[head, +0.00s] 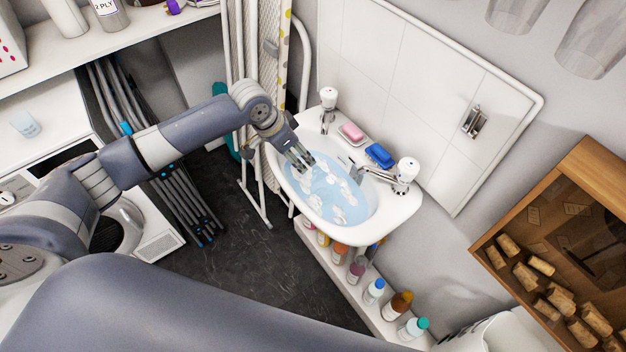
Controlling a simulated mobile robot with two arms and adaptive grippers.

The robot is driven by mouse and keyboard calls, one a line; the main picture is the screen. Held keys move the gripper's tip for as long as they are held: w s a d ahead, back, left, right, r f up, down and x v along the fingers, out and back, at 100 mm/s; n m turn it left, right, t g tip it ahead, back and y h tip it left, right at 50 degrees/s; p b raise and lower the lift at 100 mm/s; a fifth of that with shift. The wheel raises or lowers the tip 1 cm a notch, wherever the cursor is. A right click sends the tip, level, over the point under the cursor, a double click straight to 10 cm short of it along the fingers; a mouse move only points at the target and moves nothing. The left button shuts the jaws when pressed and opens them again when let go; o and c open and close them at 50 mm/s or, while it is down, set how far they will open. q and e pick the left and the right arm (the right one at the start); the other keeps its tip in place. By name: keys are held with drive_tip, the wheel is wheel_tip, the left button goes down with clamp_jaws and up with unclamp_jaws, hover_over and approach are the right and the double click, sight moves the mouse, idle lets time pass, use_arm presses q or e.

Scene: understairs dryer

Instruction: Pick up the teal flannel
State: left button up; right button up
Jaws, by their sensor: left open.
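My left gripper (303,163) is open and points down at the left part of the basin, over or at the water. It hides a little of the water and the rim. My right gripper is out of view.
Two taps (403,174) (328,97), a pink soap (351,132) and a blue sponge or brush (379,155) stand along the sink's back. Several bottles (375,290) line a ledge below.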

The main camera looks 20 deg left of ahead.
sight(310, 175)
use_arm(q)
wheel_tip(310, 175, down, 3)
drive_tip(key=shift+w+r+b, duration=0.1)
drive_tip(key=shift+w+b, duration=0.05)
drive_tip(key=shift+b, duration=0.75)
drive_tip(key=x, duration=0.4)
drive_tip(key=shift+d+f, duration=0.1)
drive_tip(key=shift+f, duration=0.2)
drive_tip(key=x, duration=0.5)
drive_tip(key=shift+d+f, duration=0.15)
drive_tip(key=shift+f, duration=0.1)
drive_tip(key=shift+d+f, duration=0.1)
drive_tip(key=shift+f, duration=0.3)
drive_tip(key=c, duration=1.1)
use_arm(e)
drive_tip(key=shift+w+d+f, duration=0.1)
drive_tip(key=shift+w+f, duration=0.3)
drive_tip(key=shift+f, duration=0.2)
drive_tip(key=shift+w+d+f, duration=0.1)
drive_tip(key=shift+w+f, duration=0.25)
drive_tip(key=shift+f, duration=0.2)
